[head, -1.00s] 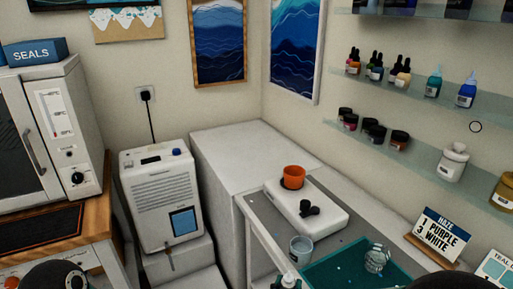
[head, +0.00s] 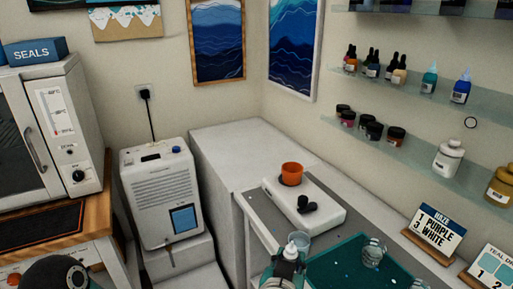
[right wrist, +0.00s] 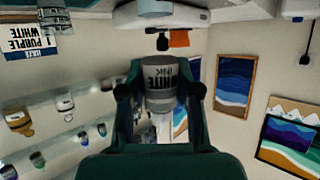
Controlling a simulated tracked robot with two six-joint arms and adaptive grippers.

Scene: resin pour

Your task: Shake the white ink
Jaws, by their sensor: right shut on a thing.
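The white ink bottle (right wrist: 160,85) is held between the fingers of my right gripper (right wrist: 160,95) in the right wrist view. Its label reads WHITE INK and appears upside down, as does the room in that view. In the head view the bottle's pale tip (head: 291,250) shows at the bottom centre, above my dark green right gripper (head: 284,268). The bottle looks close to upright, raised in front of the work table. The gripper hides part of its body.
An orange cup (head: 291,172) sits on a white device (head: 325,215). A clear cup (head: 300,238) is just behind the bottle tip, and a glass (head: 374,252) stands on the teal mat (head: 335,265). Bottle shelves and a card reading PURPLE, WHITE (head: 434,234) are at right.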

